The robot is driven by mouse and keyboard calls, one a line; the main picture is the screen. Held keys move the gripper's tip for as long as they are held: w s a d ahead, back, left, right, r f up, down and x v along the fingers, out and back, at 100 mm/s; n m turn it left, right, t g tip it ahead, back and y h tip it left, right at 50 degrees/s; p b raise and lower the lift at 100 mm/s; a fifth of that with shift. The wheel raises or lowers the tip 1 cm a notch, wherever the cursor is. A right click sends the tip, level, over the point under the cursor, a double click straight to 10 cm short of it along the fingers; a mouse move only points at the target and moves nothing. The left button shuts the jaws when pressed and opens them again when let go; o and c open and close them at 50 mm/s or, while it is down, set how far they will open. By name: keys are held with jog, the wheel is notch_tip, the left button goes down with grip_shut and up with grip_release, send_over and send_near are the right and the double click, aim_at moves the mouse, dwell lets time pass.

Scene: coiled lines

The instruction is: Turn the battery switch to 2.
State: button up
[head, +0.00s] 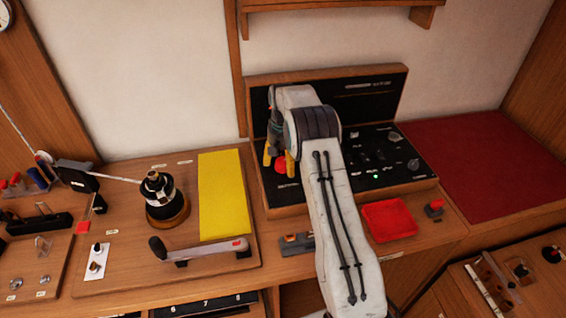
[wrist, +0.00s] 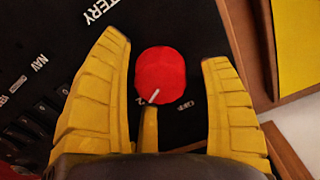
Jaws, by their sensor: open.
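The battery switch is a round red knob (wrist: 160,72) with a white pointer mark, on a black panel near the word BATTERY. The pointer aims down-left in the wrist view, between a "2" on the left and "OFF" on the right, closer to the "2". A third yellow finger below covers the panel where the pointer aims. My gripper (wrist: 166,62) is open, its yellow fingers on either side of the knob with gaps. In the head view my gripper (head: 279,160) is over the panel's left part, with the knob (head: 281,167) partly showing between its fingers.
The black panel (head: 365,100) has several other knobs and a lit indicator to the right. A red tray (head: 389,221) lies in front of it. A yellow sheet (head: 220,194) and a black winch (head: 160,195) are to the left. A wooden edge borders the panel.

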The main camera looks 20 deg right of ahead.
aim_at(283, 161)
jog(key=shift+r, duration=0.15)
notch_tip(283, 161, up, 12)
dwell(0.7)
dwell(0.4)
